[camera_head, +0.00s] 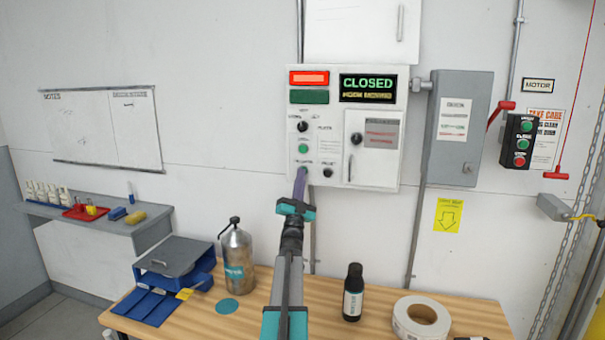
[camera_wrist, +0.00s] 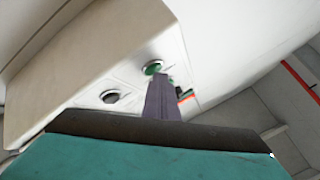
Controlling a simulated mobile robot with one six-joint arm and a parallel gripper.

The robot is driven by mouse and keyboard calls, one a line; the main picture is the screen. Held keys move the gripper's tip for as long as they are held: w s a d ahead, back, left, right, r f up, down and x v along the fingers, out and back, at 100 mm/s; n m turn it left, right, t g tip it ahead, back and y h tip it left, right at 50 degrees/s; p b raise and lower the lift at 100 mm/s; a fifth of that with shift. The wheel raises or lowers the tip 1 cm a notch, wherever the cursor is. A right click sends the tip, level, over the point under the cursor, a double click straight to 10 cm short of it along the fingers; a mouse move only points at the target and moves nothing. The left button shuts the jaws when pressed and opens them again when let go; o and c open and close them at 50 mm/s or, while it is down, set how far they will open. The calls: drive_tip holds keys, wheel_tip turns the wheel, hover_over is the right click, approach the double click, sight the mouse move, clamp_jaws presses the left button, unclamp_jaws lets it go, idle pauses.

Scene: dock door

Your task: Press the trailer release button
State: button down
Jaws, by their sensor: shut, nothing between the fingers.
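The white control panel (camera_head: 335,92) is on the wall. It carries a green button (camera_head: 303,149), a dark knob (camera_head: 302,127) and a black button (camera_head: 328,173). Their small labels are hard to read. My gripper (camera_head: 299,176) is shut and empty, its fingertips at the panel's lower left, hiding the spot left of the black button. In the wrist view, the shut fingers (camera_wrist: 162,100) reach to a green button (camera_wrist: 153,68) with a bright rim, partly overlapping it. A black button (camera_wrist: 110,97) is beside it. I cannot tell whether the tips touch the green button.
The panel's display (camera_head: 368,88) reads CLOSED, and a red lamp (camera_head: 309,78) is lit. A grey box (camera_head: 460,120) and a motor button station (camera_head: 520,140) are to the right. The wooden table (camera_head: 385,288) below holds a metal bottle (camera_head: 237,255), black bottle (camera_head: 353,290) and tape roll (camera_head: 405,320).

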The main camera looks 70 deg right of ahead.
drive_tip(key=shift+a, duration=0.1)
drive_tip(key=shift+a+b, duration=0.75)
drive_tip(key=a+b, duration=0.1)
drive_tip(key=a, duration=0.1)
drive_tip(key=a+b, duration=0.1)
drive_tip(key=a, duration=0.2)
drive_tip(key=shift+s, duration=0.2)
idle(0.4)
idle(0.5)
